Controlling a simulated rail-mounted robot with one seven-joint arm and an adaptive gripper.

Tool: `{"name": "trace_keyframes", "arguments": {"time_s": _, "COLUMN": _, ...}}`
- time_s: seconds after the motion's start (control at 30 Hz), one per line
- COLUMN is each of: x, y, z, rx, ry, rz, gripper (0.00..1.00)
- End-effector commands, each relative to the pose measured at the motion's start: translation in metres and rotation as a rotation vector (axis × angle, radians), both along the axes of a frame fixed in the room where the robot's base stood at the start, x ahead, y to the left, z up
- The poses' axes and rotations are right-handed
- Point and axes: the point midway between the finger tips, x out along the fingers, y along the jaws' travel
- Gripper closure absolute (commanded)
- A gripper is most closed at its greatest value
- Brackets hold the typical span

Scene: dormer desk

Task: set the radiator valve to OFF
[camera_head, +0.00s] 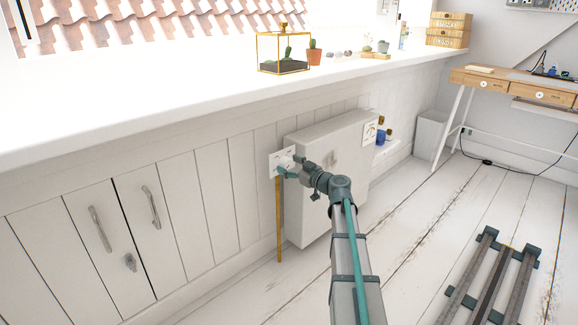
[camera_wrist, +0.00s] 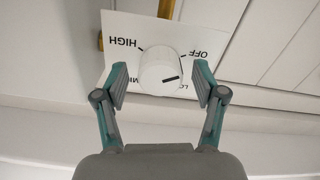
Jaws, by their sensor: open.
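The radiator valve has a white round knob (camera_wrist: 158,68) on a white label plate (camera_wrist: 128,26). In the wrist view the plate appears upside down, with HIGH on the left and OFF on the right. Lettering below the knob is partly hidden. A black pointer mark on the knob's face points right, below the OFF tick. My gripper (camera_wrist: 161,82) is open, one finger on each side of the knob, with a visible gap at each. In the head view my gripper (camera_head: 285,166) is at the valve plate (camera_head: 275,163), largely covering the knob.
A brass pipe (camera_head: 279,220) runs down from the plate. The pale radiator (camera_head: 330,150) stands right beside the valve, and cupboard doors (camera_head: 135,235) are at left. A white sill (camera_head: 190,95) with a glass terrarium (camera_head: 284,52) overhangs above.

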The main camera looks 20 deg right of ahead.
Motion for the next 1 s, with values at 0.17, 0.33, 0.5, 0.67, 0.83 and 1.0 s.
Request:
{"name": "trace_keyframes", "arguments": {"time_s": 0.17, "x": -0.025, "y": -0.007, "z": 0.000, "rx": 0.000, "ry": 0.000, "rz": -0.001, "gripper": 0.30}}
{"name": "trace_keyframes", "arguments": {"time_s": 0.33, "x": -0.057, "y": -0.018, "z": 0.000, "rx": 0.000, "ry": -0.001, "rz": -0.003, "gripper": 0.30}}
{"name": "trace_keyframes", "arguments": {"time_s": 0.5, "x": -0.085, "y": -0.028, "z": 0.000, "rx": 0.000, "ry": -0.001, "rz": -0.003, "gripper": 0.30}}
{"name": "trace_keyframes", "arguments": {"time_s": 0.67, "x": -0.102, "y": -0.034, "z": 0.000, "rx": 0.000, "ry": 0.000, "rz": -0.002, "gripper": 0.30}}
{"name": "trace_keyframes", "arguments": {"time_s": 0.83, "x": -0.109, "y": -0.037, "z": 0.000, "rx": 0.000, "ry": 0.000, "rz": 0.001, "gripper": 0.30}}
{"name": "trace_keyframes", "arguments": {"time_s": 1.0, "x": -0.109, "y": -0.037, "z": 0.000, "rx": 0.000, "ry": 0.000, "rz": 0.001, "gripper": 0.30}}
